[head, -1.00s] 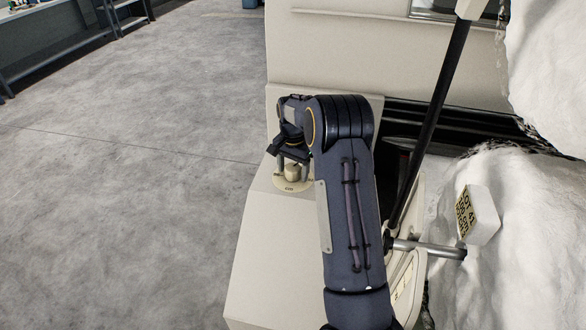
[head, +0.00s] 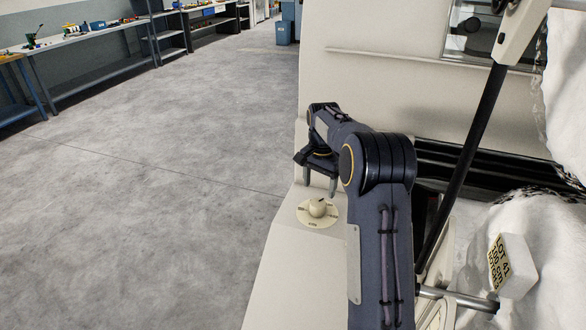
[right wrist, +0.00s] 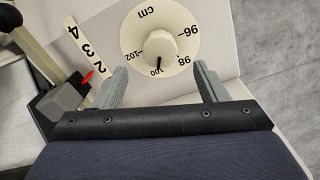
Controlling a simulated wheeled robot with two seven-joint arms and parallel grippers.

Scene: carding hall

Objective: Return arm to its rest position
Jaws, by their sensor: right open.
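My right gripper (head: 320,183) is open and empty, in the air just behind and above a cream round knob (head: 317,208) on a dial plate. My right arm reaches up from the bottom of the head view and bends toward it. In the right wrist view, my two grey fingers (right wrist: 160,74) stand apart, with the knob (right wrist: 157,44) beyond them and clear space around it. The dial plate reads cm, with marks from 96 to 102; the knob's dark line points at about 100. My left gripper is in neither view.
A cream machine body (head: 385,75) stands behind the arm. A black rod (head: 465,160) and white fibre with a lot label (head: 513,265) are close on the right. A numbered scale (right wrist: 86,52) has a red pointer. Open floor (head: 160,200) lies left; benches stand beyond.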

